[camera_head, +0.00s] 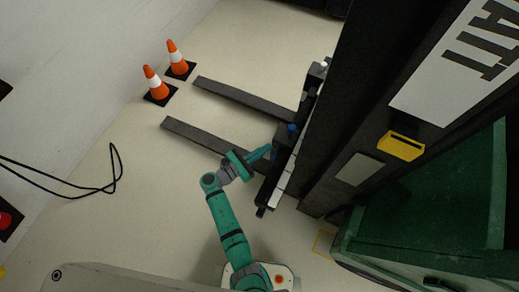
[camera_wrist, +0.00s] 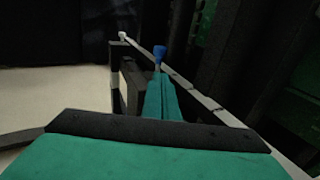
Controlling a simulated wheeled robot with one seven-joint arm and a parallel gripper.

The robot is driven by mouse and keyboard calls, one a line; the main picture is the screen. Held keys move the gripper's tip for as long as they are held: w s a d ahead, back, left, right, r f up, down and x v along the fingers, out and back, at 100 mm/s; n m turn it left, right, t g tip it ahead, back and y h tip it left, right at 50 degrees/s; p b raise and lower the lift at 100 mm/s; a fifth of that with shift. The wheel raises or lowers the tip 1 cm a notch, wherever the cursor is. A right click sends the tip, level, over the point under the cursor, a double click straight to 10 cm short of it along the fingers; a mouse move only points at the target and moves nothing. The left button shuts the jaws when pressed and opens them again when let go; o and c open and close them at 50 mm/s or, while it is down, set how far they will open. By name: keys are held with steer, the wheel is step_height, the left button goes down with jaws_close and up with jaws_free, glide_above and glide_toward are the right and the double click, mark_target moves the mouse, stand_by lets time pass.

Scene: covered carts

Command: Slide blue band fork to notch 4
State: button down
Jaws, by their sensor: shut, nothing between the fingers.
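The blue-marked fork (camera_head: 205,138) is the nearer of two long dark forks in the head view. A blue knob (camera_head: 292,129) stands at its carriage end; it also shows in the wrist view (camera_wrist: 159,54). A pale strip with dark marks (camera_head: 288,168) runs along the carriage bar; which notch the fork sits at cannot be told. My gripper (camera_head: 270,149) is shut and empty beside the fork's carriage end. In the wrist view its closed teal fingers (camera_wrist: 160,80) point at the blue knob; contact is unclear.
The other fork (camera_head: 245,100), with a white knob (camera_head: 323,63), lies farther back. Two orange cones (camera_head: 155,85) stand beyond the fork tips. A black cable (camera_head: 85,190) lies on the left floor. The dark mast (camera_head: 350,110) and green truck body (camera_head: 430,210) block the right.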

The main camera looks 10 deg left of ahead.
steer(key=x, duration=0.9)
steer(key=shift+w, duration=0.15)
steer(key=shift+w+d, duration=0.4)
steer(key=shift+w, duration=0.05)
steer(key=v, duration=1.4)
steer(key=shift+a+f, duration=0.1)
steer(key=shift+a, duration=0.05)
steer(key=shift+s, duration=0.1)
